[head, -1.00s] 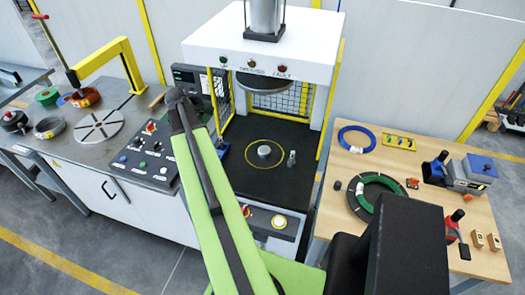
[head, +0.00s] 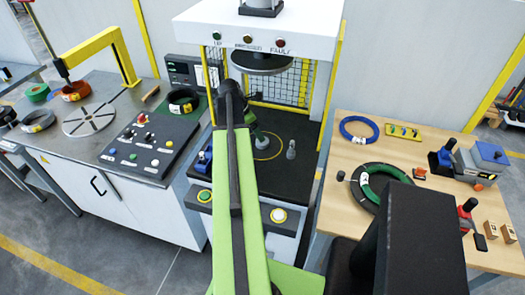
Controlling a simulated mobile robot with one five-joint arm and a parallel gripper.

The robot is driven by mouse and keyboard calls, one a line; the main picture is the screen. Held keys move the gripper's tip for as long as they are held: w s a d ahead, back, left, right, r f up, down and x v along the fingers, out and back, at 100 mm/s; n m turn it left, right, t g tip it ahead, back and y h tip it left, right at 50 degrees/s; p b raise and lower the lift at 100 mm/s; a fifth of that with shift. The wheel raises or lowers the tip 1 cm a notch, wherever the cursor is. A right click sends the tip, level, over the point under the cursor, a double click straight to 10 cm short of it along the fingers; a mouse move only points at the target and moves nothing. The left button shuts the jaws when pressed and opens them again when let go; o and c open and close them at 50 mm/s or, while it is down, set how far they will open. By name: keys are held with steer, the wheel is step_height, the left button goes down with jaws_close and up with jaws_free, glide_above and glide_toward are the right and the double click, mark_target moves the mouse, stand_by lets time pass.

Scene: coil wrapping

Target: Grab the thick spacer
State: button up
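The frames do not clearly mark which part is the thick spacer. A small grey upright piece (head: 291,150) stands on the black press bed, right of the yellow ring's centre. Two small wooden blocks with dark marks (head: 491,228) stand at the right of the wooden table, apart from my arm. My green arm reaches up over the front of the press. My gripper (head: 264,143) shows only as a small grey-green shape beside the arm, over the yellow ring. It hides the ring's centre. Its fingers are too small and covered to read, and I see nothing held.
The press frame (head: 255,28) and its round upper plate (head: 262,62) overhang the bed. The control panel (head: 150,142) and a black coil (head: 183,101) are to the left. A green-and-black coil (head: 382,183) and hand tools fill much of the wooden table (head: 345,140).

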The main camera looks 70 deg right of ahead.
steer(key=shift+b+x, duration=0.45)
steer(key=shift+x, duration=0.8)
steer(key=b+x, duration=0.5)
steer(key=shift+f, duration=0.2)
steer(key=shift+r, duration=0.2)
steer(key=c, duration=1.7)
